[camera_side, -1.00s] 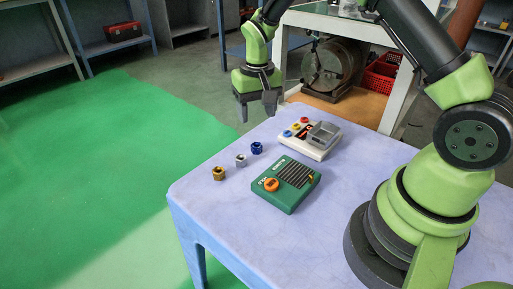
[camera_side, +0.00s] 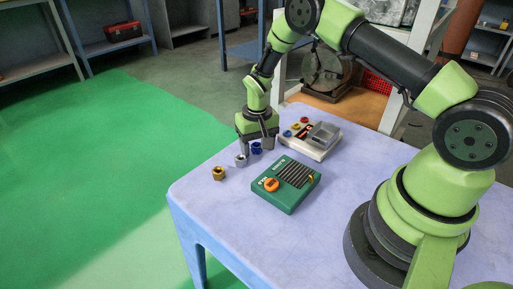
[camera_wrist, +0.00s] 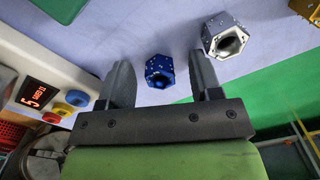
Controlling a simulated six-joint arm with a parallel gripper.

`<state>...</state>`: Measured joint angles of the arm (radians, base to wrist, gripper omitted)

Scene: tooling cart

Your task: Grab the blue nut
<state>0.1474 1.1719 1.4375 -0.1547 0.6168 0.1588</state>
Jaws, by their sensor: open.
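The blue nut (camera_side: 256,148) sits on the cart top, in a row with a silver nut (camera_side: 240,160) and a brass nut (camera_side: 218,173). My gripper (camera_side: 257,150) is low over the row, its fingers pointing down. In the wrist view the blue nut (camera_wrist: 160,71) lies between the two open fingers (camera_wrist: 162,85), a little beyond their tips in the picture. I cannot tell whether either finger touches it. The silver nut (camera_wrist: 224,36) is just beyond the right finger in the wrist view.
A white box with coloured buttons and a red display (camera_side: 318,147) stands right of the blue nut. A green device with an orange knob (camera_side: 291,198) lies nearer the camera. The cart top (camera_side: 230,205) is clear toward its front left.

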